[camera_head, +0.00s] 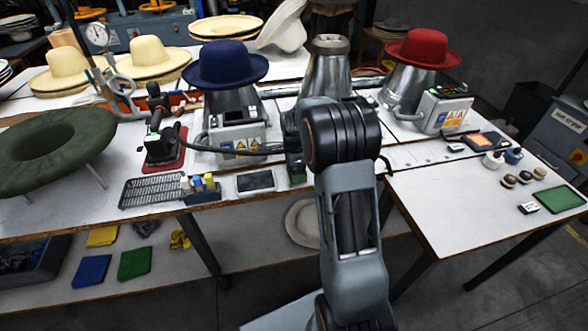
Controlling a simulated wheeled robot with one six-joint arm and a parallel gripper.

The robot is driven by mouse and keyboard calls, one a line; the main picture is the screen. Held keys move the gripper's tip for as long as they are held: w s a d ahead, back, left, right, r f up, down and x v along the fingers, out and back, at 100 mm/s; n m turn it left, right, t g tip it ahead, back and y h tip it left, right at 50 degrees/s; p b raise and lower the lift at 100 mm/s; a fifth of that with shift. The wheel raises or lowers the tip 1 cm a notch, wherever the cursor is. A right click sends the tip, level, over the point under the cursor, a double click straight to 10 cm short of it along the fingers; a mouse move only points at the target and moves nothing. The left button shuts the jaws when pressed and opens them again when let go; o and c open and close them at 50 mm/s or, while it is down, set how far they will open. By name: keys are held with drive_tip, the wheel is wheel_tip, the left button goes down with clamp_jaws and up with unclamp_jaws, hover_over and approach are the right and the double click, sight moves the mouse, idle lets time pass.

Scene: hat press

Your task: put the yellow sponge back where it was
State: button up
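No thing in view is clearly a yellow sponge. A small yellow block (209,182) stands in a blue holder (203,196) at the front edge of the bench, beside a white and a blue piece; it is too small to tell whether it is a sponge. A flat yellow cloth-like piece (102,236) and a crumpled yellow thing (180,240) lie on the lower shelf. My arm rises in the middle of the view and bends over the bench. My gripper (296,168) seems to be the dark part left of the wrist; its fingers are mostly hidden, and so is anything between them.
A black wire rack (150,190) and a dark flat pad (255,181) flank the blue holder. Hat presses with a blue hat (225,64) and a red hat (423,48) stand behind. The right table (450,205) has clear room in front; a green mat (560,199) lies there.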

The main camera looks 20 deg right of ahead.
drive_tip(key=shift+f, duration=0.1)
drive_tip(key=o, duration=0.6)
drive_tip(key=shift+c, duration=0.2)
wheel_tip(320, 180, up, 12)
drive_tip(key=s+a+n+t, duration=0.1)
drive_tip(key=s+a+n, duration=0.4)
drive_tip(key=s+n, duration=0.5)
drive_tip(key=s+a+n+t, duration=0.2)
drive_tip(key=s+a+n, duration=0.3)
drive_tip(key=s+n, duration=0.5)
drive_tip(key=shift+s+a+p, duration=0.25)
drive_tip(key=shift+s+p, duration=0.2)
drive_tip(key=shift+s, duration=0.55)
drive_tip(key=shift+r, duration=0.25)
